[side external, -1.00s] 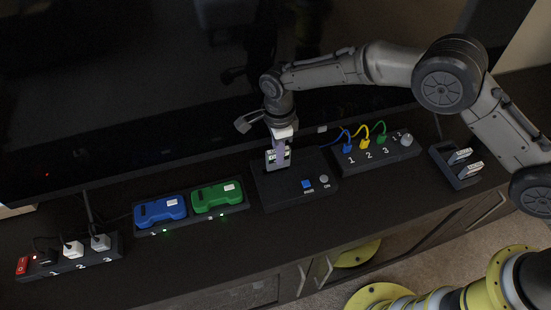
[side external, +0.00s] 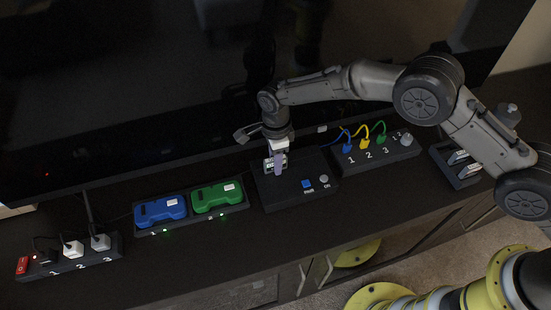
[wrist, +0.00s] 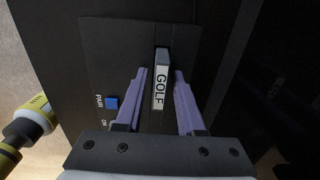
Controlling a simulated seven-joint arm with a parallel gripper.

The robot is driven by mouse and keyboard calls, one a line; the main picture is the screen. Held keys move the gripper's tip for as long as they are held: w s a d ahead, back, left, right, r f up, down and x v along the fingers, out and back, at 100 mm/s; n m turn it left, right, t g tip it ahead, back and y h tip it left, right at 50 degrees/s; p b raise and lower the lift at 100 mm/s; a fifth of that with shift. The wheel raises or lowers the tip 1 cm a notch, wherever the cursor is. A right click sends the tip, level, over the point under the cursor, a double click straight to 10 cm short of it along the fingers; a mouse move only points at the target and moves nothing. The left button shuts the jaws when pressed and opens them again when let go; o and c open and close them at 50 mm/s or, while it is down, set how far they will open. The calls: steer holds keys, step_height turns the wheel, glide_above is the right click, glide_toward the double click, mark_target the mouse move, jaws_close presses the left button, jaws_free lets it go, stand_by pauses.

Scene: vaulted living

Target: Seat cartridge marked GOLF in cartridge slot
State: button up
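The cartridge marked GOLF (wrist: 161,85) stands upright at the black console (wrist: 110,45), its label facing the wrist camera. The side external view shows the cartridge (side external: 270,165) at the back left of the console (side external: 318,172). It looks to be in the slot, but the slot opening is hidden and I cannot tell how deep it sits. My gripper (wrist: 161,73) has its two purple fingers on either side of the cartridge, with a narrow dark gap visible on each side. It looks open around the cartridge. My gripper (side external: 277,163) is low over the console in the side view.
A cable panel (side external: 375,155) and a rack (side external: 457,172) with cartridges stand right. Blue (side external: 160,210) and green (side external: 217,196) packs and a power strip (side external: 70,258) lie left. A dark screen stands behind.

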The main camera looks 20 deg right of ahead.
steer(key=shift+o, duration=0.4)
step_height(320, 180, up, 12)
steer(key=shift+r, duration=0.15)
stand_by(0.3)
